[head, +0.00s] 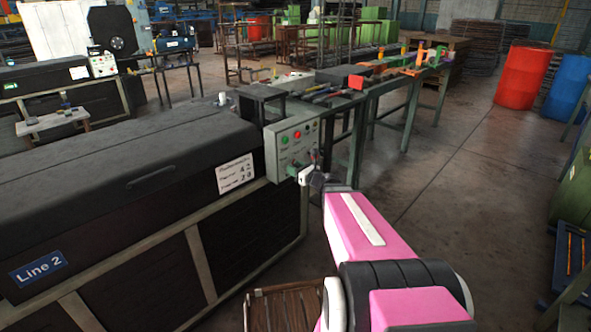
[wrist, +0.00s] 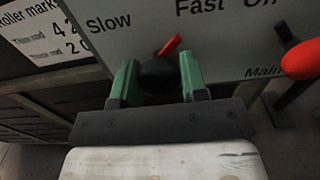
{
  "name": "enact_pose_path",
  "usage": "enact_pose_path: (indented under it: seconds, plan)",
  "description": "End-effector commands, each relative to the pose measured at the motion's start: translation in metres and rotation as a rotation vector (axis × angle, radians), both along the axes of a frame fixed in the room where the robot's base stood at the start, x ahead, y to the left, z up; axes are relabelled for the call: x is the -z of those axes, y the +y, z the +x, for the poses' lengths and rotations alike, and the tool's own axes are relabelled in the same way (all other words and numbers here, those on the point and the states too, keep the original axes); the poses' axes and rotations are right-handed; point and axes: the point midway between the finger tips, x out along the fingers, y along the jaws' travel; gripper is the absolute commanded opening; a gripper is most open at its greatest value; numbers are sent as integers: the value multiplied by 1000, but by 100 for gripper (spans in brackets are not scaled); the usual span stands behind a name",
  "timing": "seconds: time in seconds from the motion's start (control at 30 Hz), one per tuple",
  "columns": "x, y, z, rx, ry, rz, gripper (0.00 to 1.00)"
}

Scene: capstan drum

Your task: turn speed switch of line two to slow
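The speed switch (wrist: 160,74) is a black knob with a red pointer on the grey control panel (wrist: 225,40) in the wrist view. Its pointer leans up and right, toward the "Fast" label and away from "Slow" at the left. My gripper (wrist: 158,80) has its green fingers on either side of the knob. I cannot tell whether they touch it. In the head view, the control panel (head: 284,136) is on the end of the machine with the "Line 2" sign (head: 38,268). My gripper (head: 298,172) is at the panel's lower part and hides the switch there.
A red knob or button (wrist: 301,60) sticks out to the right of the switch, near a label starting "Main". A white label sheet (head: 236,174) is on the machine front, left of the panel. A green workbench (head: 408,115) stands behind.

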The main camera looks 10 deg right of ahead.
Motion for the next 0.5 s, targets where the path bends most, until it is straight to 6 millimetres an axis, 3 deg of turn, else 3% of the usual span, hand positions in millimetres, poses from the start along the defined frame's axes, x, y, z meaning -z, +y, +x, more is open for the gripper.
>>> enact_pose_path:
  seconds: [0.5]
  plan:
    - [0, 0, 0, -1, -119, -162, 17]
